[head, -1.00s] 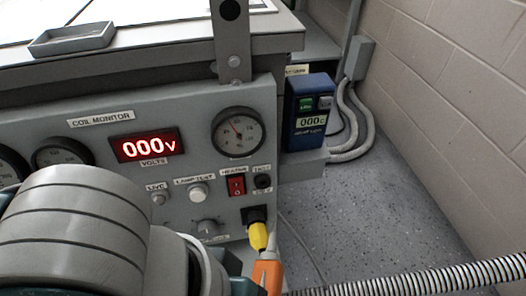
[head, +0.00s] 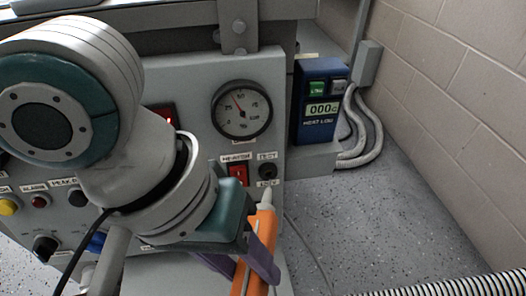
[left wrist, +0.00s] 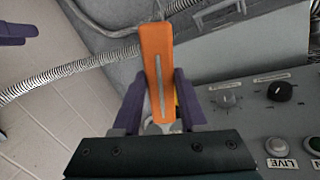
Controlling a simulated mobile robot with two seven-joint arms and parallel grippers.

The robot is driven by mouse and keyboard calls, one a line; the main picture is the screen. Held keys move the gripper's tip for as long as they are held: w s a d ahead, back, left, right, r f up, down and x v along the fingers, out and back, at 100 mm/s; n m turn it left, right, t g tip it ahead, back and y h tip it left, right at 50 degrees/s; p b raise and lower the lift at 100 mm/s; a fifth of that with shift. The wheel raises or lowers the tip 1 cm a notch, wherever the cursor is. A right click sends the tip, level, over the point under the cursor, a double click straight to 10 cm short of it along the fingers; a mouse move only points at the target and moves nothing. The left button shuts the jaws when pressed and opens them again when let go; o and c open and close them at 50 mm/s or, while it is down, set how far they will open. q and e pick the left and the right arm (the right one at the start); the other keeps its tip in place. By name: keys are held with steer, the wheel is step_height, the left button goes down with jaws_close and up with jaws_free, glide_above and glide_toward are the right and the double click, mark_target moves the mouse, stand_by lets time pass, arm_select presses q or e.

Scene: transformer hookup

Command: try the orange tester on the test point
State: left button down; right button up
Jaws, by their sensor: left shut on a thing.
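In the head view my left gripper (head: 240,268), with purple fingers, is shut on the orange tester (head: 256,245). The tester stands nearly upright, and its pale tip (head: 265,199) points up. The test point (head: 268,171) is a dark round hole under a TEST label on the grey panel. The tip shows just below the hole, apart from it in the picture; the depth gap is hard to judge. In the left wrist view the tester (left wrist: 158,65) sits between the fingers, and its tip is hidden.
A red heater switch (head: 238,174) and a gauge (head: 242,108) are close to the test point. A blue meter (head: 321,105) stands right of the panel. A ribbed hose (head: 450,284) crosses the bottom right. Open floor (head: 385,220) lies beside the wall.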

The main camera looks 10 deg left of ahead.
arm_select(q)
steer(key=shift+w+a+f, duration=0.1)
steer(key=shift+w+a, duration=0.05)
steer(key=shift+w, duration=0.4)
stand_by(0.8)
steer(key=shift+p, duration=0.45)
stand_by(1.6)
